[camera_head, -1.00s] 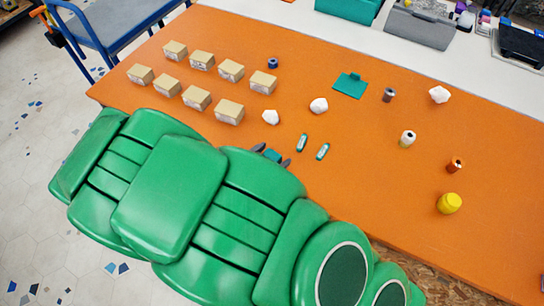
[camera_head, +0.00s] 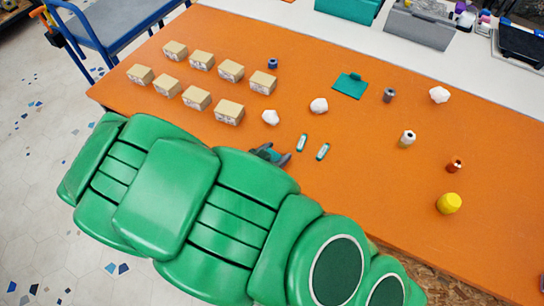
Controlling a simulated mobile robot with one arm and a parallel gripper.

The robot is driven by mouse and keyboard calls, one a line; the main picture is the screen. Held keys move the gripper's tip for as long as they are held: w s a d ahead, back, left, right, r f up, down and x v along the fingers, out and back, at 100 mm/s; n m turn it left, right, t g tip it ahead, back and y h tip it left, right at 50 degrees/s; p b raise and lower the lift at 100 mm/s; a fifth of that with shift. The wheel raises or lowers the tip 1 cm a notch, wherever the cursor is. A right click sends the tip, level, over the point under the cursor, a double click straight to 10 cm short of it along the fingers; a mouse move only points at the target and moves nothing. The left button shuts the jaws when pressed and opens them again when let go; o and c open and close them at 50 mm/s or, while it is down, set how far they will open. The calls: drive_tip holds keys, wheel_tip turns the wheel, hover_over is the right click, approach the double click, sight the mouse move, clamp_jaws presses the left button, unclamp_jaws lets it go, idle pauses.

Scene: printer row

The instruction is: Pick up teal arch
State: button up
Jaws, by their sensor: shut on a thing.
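The teal arch (camera_head: 270,154) is a small teal piece between the dark fingers of my gripper (camera_head: 271,153), near the front edge of the orange table (camera_head: 370,190). My gripper is shut on it. My green arm covers part of the gripper and most of the arch, so the arch's full shape is hidden. I cannot tell whether it is clear of the table top.
Two small teal-and-white pieces (camera_head: 302,143) lie just right of my gripper. White lumps (camera_head: 270,117) and several tan boxes (camera_head: 229,112) stand behind it. A flat teal piece (camera_head: 350,85) lies farther back. The right front has free room around a yellow jar (camera_head: 449,204).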

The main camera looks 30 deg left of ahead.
drive_tip(key=shift+r, duration=0.1)
wheel_tip(320, 180, up, 10)
idle(0.9)
